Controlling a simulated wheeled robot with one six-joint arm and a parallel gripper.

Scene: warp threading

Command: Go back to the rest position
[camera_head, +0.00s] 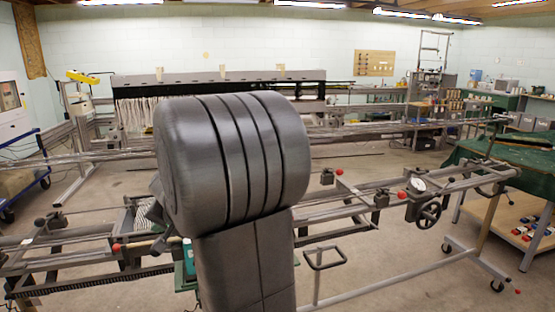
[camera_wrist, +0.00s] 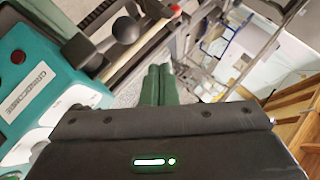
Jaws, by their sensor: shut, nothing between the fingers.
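My gripper (camera_wrist: 159,72) shows in the wrist view as two dark green fingers pressed together, with nothing between them. It points away from the camera, over a blurred grey floor and metal rails. In the head view my own dark arm link fills the middle, and the gripper itself cannot be made out there. A teal and white machine (camera_wrist: 45,80) with a red button stands close to the left of the fingers in the wrist view. A small teal part (camera_head: 188,254) shows beside my arm in the head view.
A long metal frame with rails (camera_head: 345,213) runs across behind my arm, with a handwheel (camera_head: 429,213) at right. A loom with white threads (camera_head: 140,112) stands at the back. A green-covered table (camera_head: 510,152) is at right. Bare floor (camera_head: 400,265) shows at the front right.

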